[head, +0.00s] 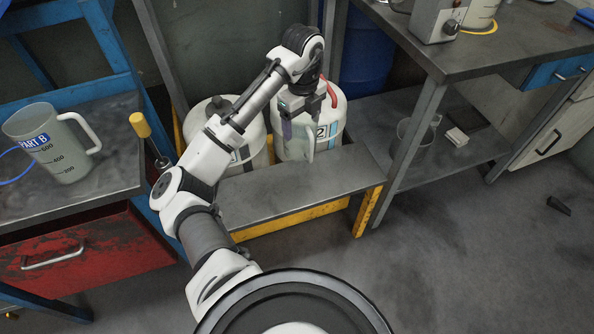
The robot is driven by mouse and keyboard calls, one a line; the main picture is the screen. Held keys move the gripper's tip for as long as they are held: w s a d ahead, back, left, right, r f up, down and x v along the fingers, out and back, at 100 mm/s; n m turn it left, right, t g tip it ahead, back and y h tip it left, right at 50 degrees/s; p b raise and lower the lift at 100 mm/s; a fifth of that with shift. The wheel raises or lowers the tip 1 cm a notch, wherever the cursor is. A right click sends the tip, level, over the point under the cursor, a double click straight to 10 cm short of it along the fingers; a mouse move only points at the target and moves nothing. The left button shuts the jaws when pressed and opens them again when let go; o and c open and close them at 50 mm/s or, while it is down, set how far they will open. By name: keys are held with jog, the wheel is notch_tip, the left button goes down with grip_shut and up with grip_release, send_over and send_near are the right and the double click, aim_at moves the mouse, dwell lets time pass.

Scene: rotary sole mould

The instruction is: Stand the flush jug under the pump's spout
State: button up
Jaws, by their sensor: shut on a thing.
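My gripper (311,108) points down in front of the white tank marked 2 (325,137). It is shut on a pale upright thing (311,145), which blends with the tank behind; I cannot tell whether this is the flush jug. A translucent jug marked PART B (62,160) stands on the left bench. No pump spout can be made out clearly; the arm covers part of the tanks.
A second white tank (252,141) stands left of tank 2, behind a grey ledge with a yellow frame (285,193). A yellow-handled tool (140,124) stands at the left bench's edge. A grey box with a knob (432,22) sits on the right bench. The floor at right is mostly clear.

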notch_tip(320, 180, down, 16)
jog(key=b, duration=0.1)
jog(key=shift+r, duration=0.2)
jog(key=shift+f+b, duration=0.15)
jog(key=shift+b, duration=0.15)
jog(key=o, duration=1.3)
notch_tip(320, 180, up, 12)
jog(key=shift+p, duration=0.6)
